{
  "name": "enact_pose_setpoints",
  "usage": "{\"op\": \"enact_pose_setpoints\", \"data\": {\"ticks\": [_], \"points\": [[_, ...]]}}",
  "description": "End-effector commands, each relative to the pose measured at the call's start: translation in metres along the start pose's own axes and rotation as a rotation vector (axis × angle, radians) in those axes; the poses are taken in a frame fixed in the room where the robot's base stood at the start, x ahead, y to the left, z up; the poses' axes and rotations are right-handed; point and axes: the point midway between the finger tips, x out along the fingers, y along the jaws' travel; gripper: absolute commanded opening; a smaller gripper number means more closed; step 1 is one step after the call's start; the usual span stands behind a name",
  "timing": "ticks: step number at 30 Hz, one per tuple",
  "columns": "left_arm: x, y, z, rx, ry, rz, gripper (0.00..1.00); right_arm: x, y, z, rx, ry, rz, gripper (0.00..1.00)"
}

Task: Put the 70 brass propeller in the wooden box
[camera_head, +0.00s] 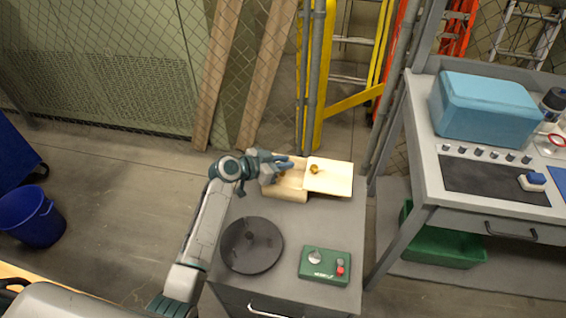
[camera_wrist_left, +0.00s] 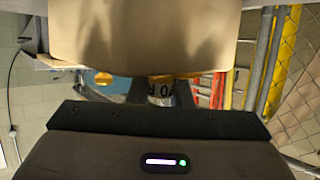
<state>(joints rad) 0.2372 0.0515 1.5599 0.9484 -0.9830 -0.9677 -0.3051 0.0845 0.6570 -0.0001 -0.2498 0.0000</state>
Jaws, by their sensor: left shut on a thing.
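The wooden box (camera_head: 285,194) stands at the back of the grey cabinet top. A pale wooden panel with a small brass knob (camera_head: 315,168) lies at its right, leaving the left part uncovered. My left gripper (camera_head: 282,164) is over the left part of the box, shut on the brass propeller (camera_head: 281,174). In the left wrist view a 70 marking shows on the held propeller (camera_wrist_left: 161,91), between the gripper's dark fingers. The pale wood (camera_wrist_left: 150,35) fills the top of that view. The gripper hides part of the propeller and of the box's inside. My right gripper is not in view.
A dark round disc (camera_head: 252,246) and a green control box (camera_head: 331,266) with a red button sit nearer on the cabinet top. A workbench with a blue case (camera_head: 487,108) stands at the right. A chain-link fence and pole rise behind the box.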

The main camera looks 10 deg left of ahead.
Motion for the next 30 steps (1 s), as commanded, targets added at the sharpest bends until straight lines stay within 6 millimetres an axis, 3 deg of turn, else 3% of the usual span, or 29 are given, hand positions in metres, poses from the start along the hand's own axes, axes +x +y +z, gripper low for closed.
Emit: {"op": "enact_pose_setpoints", "data": {"ticks": [8,9,12,20,26,30], "points": [[0.002,0.000,0.005,0.001,0.000,0.000,0.00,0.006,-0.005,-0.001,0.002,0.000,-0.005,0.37],[0.002,0.000,0.005,0.000,0.000,0.000,0.22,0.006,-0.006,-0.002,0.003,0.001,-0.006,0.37],[0.002,0.000,0.005,0.000,0.000,0.000,0.40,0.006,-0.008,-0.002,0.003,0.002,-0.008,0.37],[0.002,0.000,0.005,0.000,0.000,0.000,0.40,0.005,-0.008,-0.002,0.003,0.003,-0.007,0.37],[-0.003,0.000,-0.008,0.000,0.000,0.000,0.40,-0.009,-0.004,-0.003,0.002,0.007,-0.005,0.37],[-0.027,-0.001,-0.007,0.002,-0.004,-0.002,0.40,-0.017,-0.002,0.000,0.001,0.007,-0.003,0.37]]}}
